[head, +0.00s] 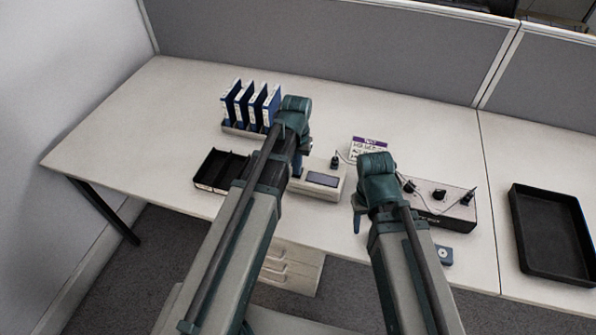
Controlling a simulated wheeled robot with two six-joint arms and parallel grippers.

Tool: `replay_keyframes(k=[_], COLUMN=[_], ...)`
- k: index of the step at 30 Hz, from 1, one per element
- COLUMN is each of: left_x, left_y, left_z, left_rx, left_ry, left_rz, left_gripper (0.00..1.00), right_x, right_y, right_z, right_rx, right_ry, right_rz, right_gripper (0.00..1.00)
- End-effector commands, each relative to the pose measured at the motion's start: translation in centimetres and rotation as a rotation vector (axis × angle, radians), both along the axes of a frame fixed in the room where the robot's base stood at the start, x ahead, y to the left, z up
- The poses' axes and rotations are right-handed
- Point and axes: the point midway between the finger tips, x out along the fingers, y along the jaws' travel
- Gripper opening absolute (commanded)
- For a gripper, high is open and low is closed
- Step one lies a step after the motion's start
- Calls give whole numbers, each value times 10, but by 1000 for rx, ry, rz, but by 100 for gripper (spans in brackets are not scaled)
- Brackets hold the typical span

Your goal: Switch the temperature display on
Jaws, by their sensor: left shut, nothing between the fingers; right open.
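A light box with a dark display window (322,179), which looks like the temperature display, sits on the desk in the middle of the head view. Its window looks blank and its left part is partly hidden by my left arm. My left gripper (297,166) is shut and empty, at the left end of this box. I cannot tell whether it touches the box. My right gripper (358,221) is open and empty, in front and to the right of the box, near the desk's front edge. Its fingers are mostly hidden by its wrist. Any switch on the box is too small to tell.
A control box (437,202) with dark knobs and cables stands right of my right arm. A small blue-grey block (444,255) lies before it. Blue binders (243,103) stand behind a black compartment tray (217,171). A printed card (369,145) lies behind. A black tray (552,233) is at far right.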

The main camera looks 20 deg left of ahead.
Motion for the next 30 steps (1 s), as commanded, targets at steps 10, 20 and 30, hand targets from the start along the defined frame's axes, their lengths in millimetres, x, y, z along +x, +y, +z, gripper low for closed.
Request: replay_keyframes(k=[10,20,30], left_x=[0,0,0], left_y=[0,0,0], left_z=[3,28,54], left_rx=[0,0,0], left_ry=[0,0,0], left_rz=[0,0,0], left_gripper=[0,0,0], right_x=[0,0,0], right_y=[0,0,0], right_z=[3,28,54], right_rx=[0,0,0], right_ry=[0,0,0], right_rz=[0,0,0], right_gripper=[50,50,50])
